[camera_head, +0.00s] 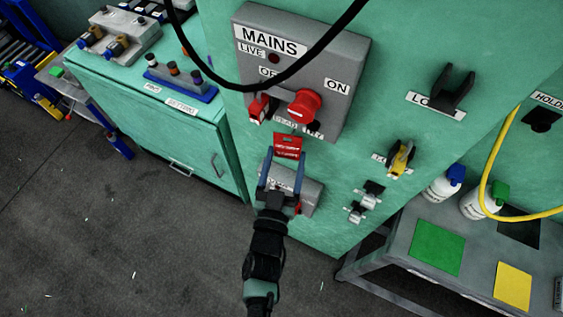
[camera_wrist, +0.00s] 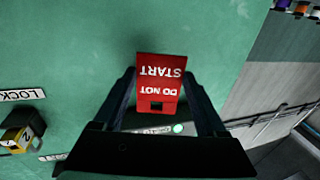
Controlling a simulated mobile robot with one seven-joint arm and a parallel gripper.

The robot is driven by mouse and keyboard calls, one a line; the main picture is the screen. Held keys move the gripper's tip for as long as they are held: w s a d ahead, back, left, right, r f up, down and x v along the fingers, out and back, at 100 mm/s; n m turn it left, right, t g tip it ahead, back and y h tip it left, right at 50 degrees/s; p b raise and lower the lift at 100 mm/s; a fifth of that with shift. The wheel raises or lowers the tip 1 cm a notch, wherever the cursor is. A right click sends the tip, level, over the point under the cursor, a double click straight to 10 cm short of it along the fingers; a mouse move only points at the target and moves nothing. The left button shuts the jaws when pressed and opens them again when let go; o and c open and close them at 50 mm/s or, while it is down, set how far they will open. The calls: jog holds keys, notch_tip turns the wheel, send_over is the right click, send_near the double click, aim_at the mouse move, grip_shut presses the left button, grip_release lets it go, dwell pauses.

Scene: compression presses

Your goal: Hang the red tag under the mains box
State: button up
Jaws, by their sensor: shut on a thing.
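The red tag (camera_head: 288,146) is held between the two blue fingers of my gripper (camera_head: 283,158), just below the grey mains box (camera_head: 352,70). In the wrist view the tag (camera_wrist: 159,68) reads DO NOT START upside down, with a small dark slot near its lower edge; my gripper (camera_wrist: 159,82) has a finger on each side of it. The box has a red rotary knob (camera_head: 304,105) and a small red item (camera_head: 258,107) at its lower left. Labels under the box are partly hidden by the tag. I cannot tell whether the tag touches anything there.
A smaller grey box (camera_head: 310,192) is behind my gripper. A black cable (camera_head: 270,85) loops across the mains box. To the right are a black hook (camera_head: 455,90), a yellow padlock (camera_head: 401,158) and a grey bench (camera_head: 400,240) with bottles. Open floor lies left.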

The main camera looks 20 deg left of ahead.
aim_at(292, 156)
jog(key=shift+w+f+b, duration=0.15)
jog(key=shift+w+b, duration=0.3)
jog(key=shift+w, duration=0.4)
jog(key=shift+w+d+f+b, duration=0.1)
jog(key=shift+w+f+b, duration=0.3)
jog(key=shift+w+b, duration=0.35)
jog(key=o, duration=0.9)
jog(key=shift+d, duration=0.1)
